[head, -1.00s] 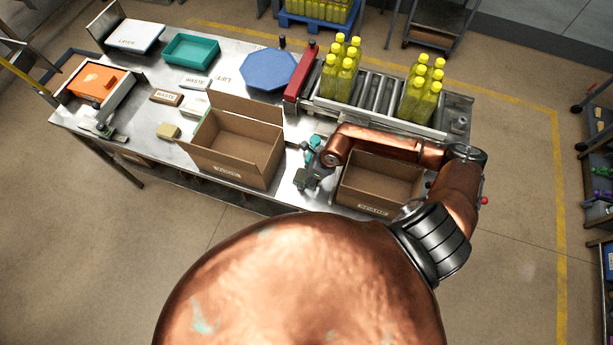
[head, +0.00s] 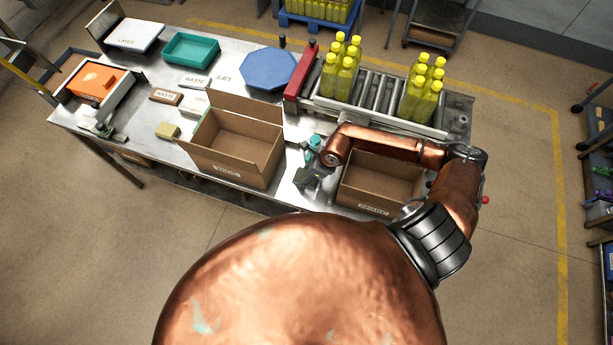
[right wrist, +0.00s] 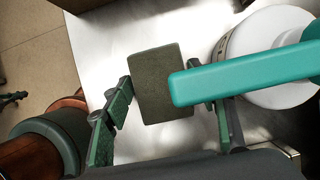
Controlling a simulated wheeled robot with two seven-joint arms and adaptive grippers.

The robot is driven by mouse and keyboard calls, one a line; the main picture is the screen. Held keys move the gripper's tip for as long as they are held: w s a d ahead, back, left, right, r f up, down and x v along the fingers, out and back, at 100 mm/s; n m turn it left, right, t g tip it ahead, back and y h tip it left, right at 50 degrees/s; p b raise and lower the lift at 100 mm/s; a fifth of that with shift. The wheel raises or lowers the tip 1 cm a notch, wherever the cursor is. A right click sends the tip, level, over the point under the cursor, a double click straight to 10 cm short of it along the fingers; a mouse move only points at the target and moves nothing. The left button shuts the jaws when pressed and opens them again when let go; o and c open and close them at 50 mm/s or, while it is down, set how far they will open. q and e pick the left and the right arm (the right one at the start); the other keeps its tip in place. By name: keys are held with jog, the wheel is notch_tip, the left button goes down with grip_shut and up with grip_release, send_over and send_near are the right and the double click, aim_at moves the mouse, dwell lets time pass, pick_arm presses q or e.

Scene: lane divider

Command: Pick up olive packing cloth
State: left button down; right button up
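The olive packing cloth (right wrist: 160,62) shows in the right wrist view as a flat dark olive rectangle. It lies over the bright metal table top, between the fingertips of my right gripper (right wrist: 160,88). The fingers are spread, one on each side of the cloth; a narrow gap shows at the left finger. A teal handle crosses the cloth's right part and hides some of the right finger's contact side. In the head view my right gripper (head: 308,178) is low over the table between two cardboard boxes, and the cloth is hard to tell from it. My left gripper is not in view.
A teal-handled tool (right wrist: 250,75) with a white roll (right wrist: 268,50) is close to the right finger. Open cardboard boxes stand left (head: 235,140) and right (head: 380,185) of the gripper. Yellow bottles (head: 342,68) stand on the roller conveyor (head: 385,95) behind.

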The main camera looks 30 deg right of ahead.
jog(key=c, duration=0.7)
jog(key=shift+c, duration=0.2)
jog(key=shift+r+p, duration=0.35)
jog(key=shift+p, duration=0.05)
jog(key=shift+r+b, duration=0.35)
jog(key=s+a+b, duration=0.3)
jog(key=s+a, duration=0.8)
jog(key=a, duration=0.2)
jog(key=shift+s+a+r, duration=0.35)
jog(key=shift+a, duration=0.05)
